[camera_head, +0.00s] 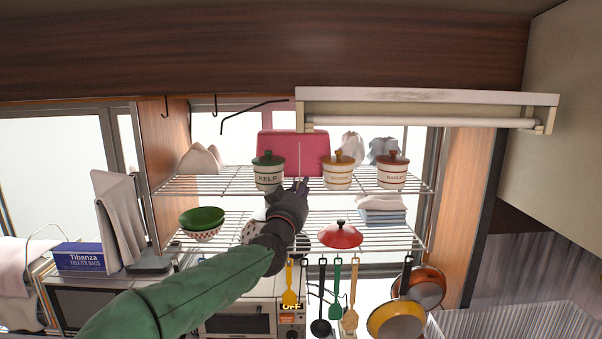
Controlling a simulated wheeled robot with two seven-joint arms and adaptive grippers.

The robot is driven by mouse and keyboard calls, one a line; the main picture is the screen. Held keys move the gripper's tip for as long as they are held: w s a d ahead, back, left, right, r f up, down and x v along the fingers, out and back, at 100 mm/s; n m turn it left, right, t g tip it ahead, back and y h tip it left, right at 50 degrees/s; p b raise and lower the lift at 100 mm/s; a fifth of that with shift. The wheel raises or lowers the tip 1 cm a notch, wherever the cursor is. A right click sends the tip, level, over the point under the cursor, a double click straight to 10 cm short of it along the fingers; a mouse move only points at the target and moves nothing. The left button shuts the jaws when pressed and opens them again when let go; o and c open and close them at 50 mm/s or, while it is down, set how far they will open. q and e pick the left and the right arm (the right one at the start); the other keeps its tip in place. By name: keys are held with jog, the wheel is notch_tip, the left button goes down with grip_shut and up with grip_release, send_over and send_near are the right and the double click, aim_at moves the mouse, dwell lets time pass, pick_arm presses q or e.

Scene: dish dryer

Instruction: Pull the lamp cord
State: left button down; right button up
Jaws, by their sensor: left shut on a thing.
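The lamp (420,97) is a long white fixture with a tube along its underside, at the top right of centre. Its cord (299,155) is a thin pale line hanging from the lamp's left end, in front of a red board. My left arm reaches up from the lower left. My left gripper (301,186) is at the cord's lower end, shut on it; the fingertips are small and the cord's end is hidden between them. My right gripper is not in view.
A wire rack (215,184) behind holds a kelp jar (268,172), a yellow-lidded jar (338,171) and a barley jar (392,172) close to my gripper. A red lid (341,236) sits on the lower shelf. Utensils and pans hang below. Space in front of the lamp is clear.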

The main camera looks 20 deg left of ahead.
pick_arm(q)
jog(key=shift+a+r+p, duration=0.1)
jog(key=shift+r+p, duration=0.95)
jog(key=shift+r, duration=0.3)
jog(key=c, duration=1)
grip_release()
jog(key=shift+s, duration=0.1)
jog(key=shift+a, duration=0.15)
jog(key=shift+f, duration=0.1)
jog(key=shift+s, duration=0.1)
jog(key=r+v, duration=0.1)
jog(key=v, duration=0.7)
jog(key=shift+s+r, duration=0.3)
jog(key=shift+s, duration=0.1)
